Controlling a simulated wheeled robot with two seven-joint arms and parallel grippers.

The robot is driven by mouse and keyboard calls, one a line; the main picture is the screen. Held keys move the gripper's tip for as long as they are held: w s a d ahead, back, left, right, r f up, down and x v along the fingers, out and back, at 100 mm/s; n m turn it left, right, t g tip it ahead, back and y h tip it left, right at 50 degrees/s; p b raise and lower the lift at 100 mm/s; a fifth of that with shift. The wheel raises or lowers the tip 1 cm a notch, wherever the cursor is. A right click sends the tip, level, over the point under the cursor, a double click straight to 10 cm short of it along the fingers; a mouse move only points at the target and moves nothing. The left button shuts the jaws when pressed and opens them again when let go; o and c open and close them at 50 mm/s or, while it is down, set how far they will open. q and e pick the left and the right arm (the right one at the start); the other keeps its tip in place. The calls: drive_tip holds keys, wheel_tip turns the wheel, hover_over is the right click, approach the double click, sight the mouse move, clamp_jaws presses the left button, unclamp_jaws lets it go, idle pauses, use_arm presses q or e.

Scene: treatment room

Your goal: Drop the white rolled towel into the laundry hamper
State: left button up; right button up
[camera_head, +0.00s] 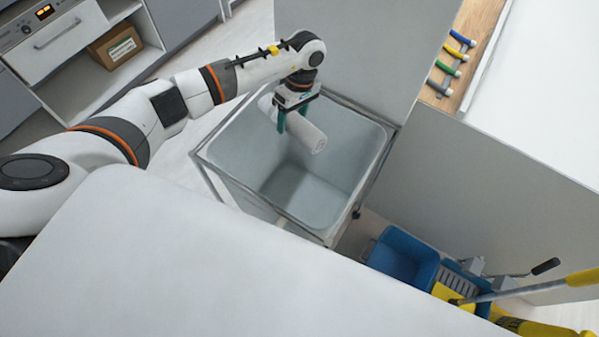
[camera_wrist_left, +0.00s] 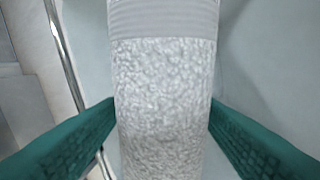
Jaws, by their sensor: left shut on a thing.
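The white rolled towel (camera_head: 308,134) is held by my left gripper (camera_head: 295,122) above the open laundry hamper (camera_head: 213,152). The hamper is a grey bin in a metal frame, and its inside looks empty where I see it. In the left wrist view the towel (camera_wrist_left: 163,95) fills the middle, between the two green fingers of my left gripper (camera_wrist_left: 162,125), which press on its sides. The hamper's metal rim (camera_wrist_left: 62,50) shows at the left of that view. My right gripper is in neither view.
A blue mop bucket (camera_head: 402,257) with a yellow-handled mop stands right of the hamper. A grey panel (camera_head: 500,190) rises to its right. A white surface (camera_head: 150,260) covers the front. An open shelf with a cardboard box (camera_head: 115,46) is at the upper left.

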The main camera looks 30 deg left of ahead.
use_arm(q)
drive_tip(key=shift+f, duration=0.65)
drive_tip(key=o, duration=1.1)
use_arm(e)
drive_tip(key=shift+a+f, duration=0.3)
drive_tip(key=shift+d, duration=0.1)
use_arm(q)
drive_tip(key=shift+w+r, duration=0.1)
drive_tip(key=shift+r, duration=0.2)
drive_tip(key=b+v, duration=0.2)
drive_tip(key=v, duration=0.9)
drive_tip(key=shift+r, duration=0.25)
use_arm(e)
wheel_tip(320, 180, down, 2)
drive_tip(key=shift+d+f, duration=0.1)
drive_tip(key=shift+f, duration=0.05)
use_arm(q)
drive_tip(key=shift+f, duration=0.1)
